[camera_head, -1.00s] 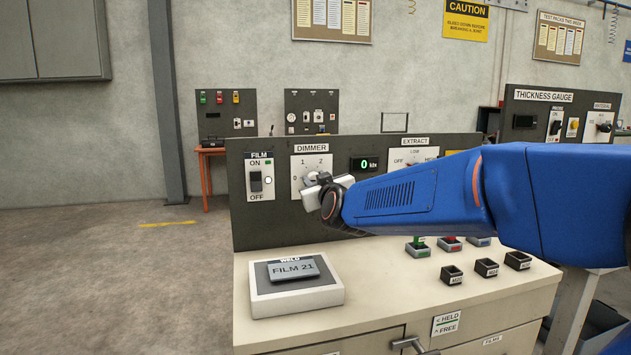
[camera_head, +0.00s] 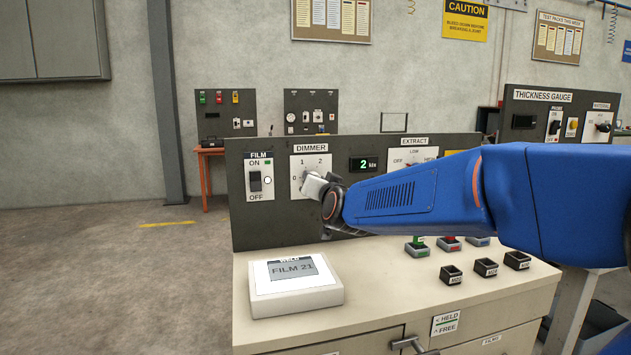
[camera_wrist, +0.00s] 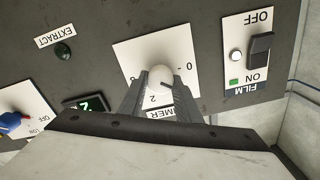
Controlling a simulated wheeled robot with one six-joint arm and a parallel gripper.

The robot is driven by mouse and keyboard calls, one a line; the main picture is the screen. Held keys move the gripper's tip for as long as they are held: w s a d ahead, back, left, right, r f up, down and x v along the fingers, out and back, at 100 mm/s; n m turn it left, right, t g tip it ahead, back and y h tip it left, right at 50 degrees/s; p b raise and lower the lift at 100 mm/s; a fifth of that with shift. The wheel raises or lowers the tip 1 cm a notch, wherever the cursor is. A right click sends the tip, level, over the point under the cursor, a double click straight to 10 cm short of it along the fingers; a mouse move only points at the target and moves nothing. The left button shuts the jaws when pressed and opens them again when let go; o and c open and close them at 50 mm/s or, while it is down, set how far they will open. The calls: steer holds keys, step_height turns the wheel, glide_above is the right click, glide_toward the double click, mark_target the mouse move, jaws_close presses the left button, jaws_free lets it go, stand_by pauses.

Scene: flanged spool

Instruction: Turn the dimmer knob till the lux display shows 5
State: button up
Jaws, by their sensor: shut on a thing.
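The dimmer knob (camera_wrist: 160,76) is round and pale, on a white dial plate (camera_head: 298,163) under the DIMMER label. The scale shows 0, 1 and 2; its rest is hidden by my gripper. My gripper (camera_head: 313,186) is at the plate, its two fingers on either side of the knob, shut on it; it also shows in the wrist view (camera_wrist: 160,88). The lux display (camera_head: 366,164), right of the plate, reads 2 klx in green; it is partly hidden in the wrist view (camera_wrist: 88,103).
The FILM switch (camera_head: 255,181) is left of the dial, and the EXTRACT panel (camera_head: 400,155) lies right, partly behind my arm. A light box (camera_head: 298,299) with a FILM 21 plate stands lit on the bench. Several small black holders (camera_head: 486,268) stand at the right.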

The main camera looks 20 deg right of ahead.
steer(key=shift+d+f+m, duration=0.1)
steer(key=shift+m, duration=1.9)
steer(key=o, duration=1.1)
steer(key=shift+c, duration=0.2)
steer(key=s, duration=1.7)
steer(key=shift+s, duration=0.2)
